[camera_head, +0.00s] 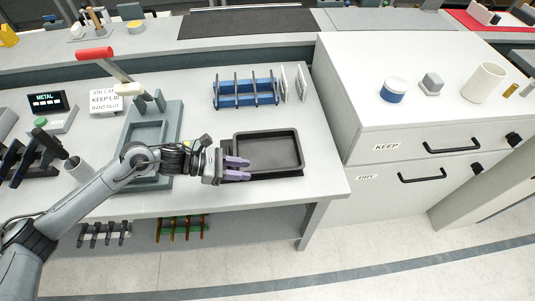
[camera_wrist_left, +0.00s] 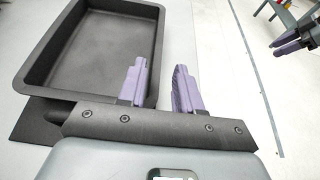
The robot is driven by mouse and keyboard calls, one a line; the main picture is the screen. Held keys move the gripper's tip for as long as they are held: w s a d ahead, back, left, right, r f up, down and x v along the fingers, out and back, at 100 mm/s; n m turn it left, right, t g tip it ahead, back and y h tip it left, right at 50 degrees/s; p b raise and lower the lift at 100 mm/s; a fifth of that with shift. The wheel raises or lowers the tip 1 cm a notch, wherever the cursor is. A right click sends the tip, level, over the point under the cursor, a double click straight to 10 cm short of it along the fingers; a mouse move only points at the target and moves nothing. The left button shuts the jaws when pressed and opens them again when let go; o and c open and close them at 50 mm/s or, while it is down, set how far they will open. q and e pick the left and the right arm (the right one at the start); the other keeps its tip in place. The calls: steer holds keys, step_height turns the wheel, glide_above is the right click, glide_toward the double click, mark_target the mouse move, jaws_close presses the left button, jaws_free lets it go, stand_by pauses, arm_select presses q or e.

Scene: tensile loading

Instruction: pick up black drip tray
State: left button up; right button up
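The black drip tray (camera_head: 267,151) is a shallow rectangular pan on the bench, right of the grey press-like fixture. It also shows in the left wrist view (camera_wrist_left: 100,45). My left gripper (camera_head: 237,169) is open at the tray's near left corner. In the left wrist view, one purple finger of the left gripper (camera_wrist_left: 160,88) overlaps the tray's inside and the other is beyond its rim; contact cannot be told. My right gripper (camera_wrist_left: 287,32) shows at the top right of the left wrist view, apart from the tray, its fingers seemingly spread and empty.
The grey fixture (camera_head: 169,113) with a red-handled lever (camera_head: 95,54) stands left of the tray. A blue rack (camera_head: 246,93) is behind it. A white cabinet (camera_head: 405,120) with drawers stands to the right. A dark flat piece (camera_wrist_left: 35,121) lies under the tray. Bench right of the tray is clear.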

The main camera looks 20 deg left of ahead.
mark_target(256, 171)
arm_select(q)
steer(key=shift+w+x, duration=0.25)
steer(key=shift+x, duration=2.3)
steer(key=shift+a+f, duration=0.1)
steer(key=shift+a, duration=0.1)
jaws_close()
